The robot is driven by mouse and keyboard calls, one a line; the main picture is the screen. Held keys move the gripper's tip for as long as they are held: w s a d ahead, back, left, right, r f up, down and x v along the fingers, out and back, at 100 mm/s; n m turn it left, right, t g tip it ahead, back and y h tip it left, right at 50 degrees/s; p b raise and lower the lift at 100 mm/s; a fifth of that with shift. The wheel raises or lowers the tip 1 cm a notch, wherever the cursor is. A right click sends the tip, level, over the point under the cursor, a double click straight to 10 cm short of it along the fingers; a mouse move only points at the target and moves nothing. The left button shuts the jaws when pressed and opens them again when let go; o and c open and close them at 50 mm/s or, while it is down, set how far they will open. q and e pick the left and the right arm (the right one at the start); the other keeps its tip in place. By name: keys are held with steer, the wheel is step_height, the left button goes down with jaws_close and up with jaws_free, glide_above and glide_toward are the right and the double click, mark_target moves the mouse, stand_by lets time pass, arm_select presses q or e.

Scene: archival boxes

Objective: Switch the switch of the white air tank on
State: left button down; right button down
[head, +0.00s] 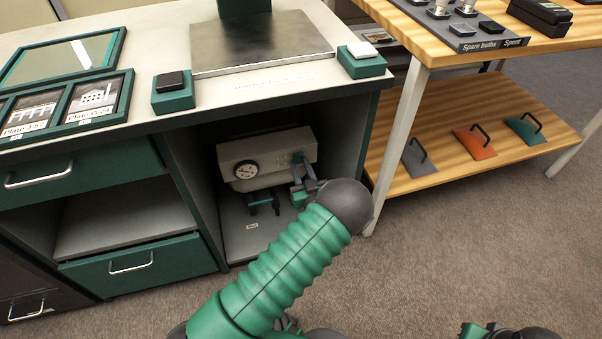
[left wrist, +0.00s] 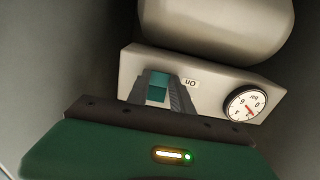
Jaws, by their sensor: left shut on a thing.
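The white air tank (head: 262,150) sits inside the open cabinet bay, under the worktop, with a round gauge (head: 246,169) on its front. It also shows in the left wrist view (left wrist: 215,25), above a pale panel (left wrist: 212,98) with a gauge (left wrist: 246,104) and an "On" label (left wrist: 191,83). A teal switch (left wrist: 158,86) is on that panel, left of the label. My left gripper (head: 303,172) reaches into the bay. In the left wrist view its fingers (left wrist: 163,97) are shut at the switch, partly hiding it.
The cabinet's side wall (head: 345,140) and worktop (head: 110,55) closely surround the bay. Green drawers (head: 137,262) stand to its left. A wooden table (head: 470,125) with coloured handled pieces on its shelf stands at right. Carpet (head: 430,260) is open in front.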

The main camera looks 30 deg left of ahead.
arm_select(q)
steer(key=c, duration=1.1)
jaws_free()
steer(key=p+v, duration=0.7)
steer(key=v, duration=1)
steer(key=shift+s+p, duration=0.1)
steer(key=shift+p, duration=0.3)
steer(key=shift+a, duration=0.1)
